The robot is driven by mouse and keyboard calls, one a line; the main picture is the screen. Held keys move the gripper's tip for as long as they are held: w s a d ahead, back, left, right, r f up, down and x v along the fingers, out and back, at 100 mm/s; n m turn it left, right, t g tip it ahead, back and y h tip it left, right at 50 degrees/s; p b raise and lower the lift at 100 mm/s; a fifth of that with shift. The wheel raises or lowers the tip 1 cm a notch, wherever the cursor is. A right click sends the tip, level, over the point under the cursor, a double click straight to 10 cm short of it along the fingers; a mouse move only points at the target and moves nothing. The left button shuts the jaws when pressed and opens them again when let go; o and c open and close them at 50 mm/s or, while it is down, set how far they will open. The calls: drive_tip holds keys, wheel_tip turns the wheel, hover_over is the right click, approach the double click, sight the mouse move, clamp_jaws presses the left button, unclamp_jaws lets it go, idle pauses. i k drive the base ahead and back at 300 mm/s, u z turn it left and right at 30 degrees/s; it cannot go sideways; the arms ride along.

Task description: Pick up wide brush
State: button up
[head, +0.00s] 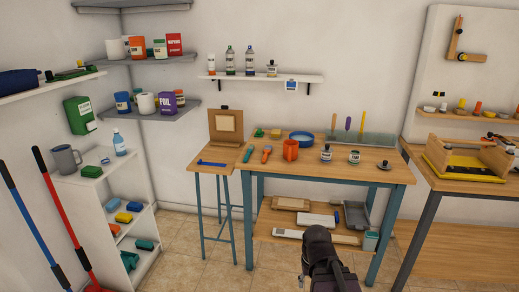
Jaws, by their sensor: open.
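I cannot tell for certain which thing is the wide brush. Two small brush-like tools lie on the wooden table (340,165), left of the orange mug: a left one (248,155) and an orange-handled one (266,153). A blue long-handled tool (212,163) lies on the small side stand. My gripper (318,235) is at the bottom centre, in front of the table's lower shelf and apart from these tools. It is open, and I see nothing held in it.
The orange mug (290,151), a blue bowl (301,137) and small jars (326,153) stand on the table. The lower shelf (275,233) holds trays and flat tools. A second bench (459,185) is at right. A blue pole and a red pole (62,222) lean at left.

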sight(268, 149)
drive_tip(key=u, duration=0.1)
drive_tip(key=i, duration=1.4)
drive_tip(key=z, duration=0.45)
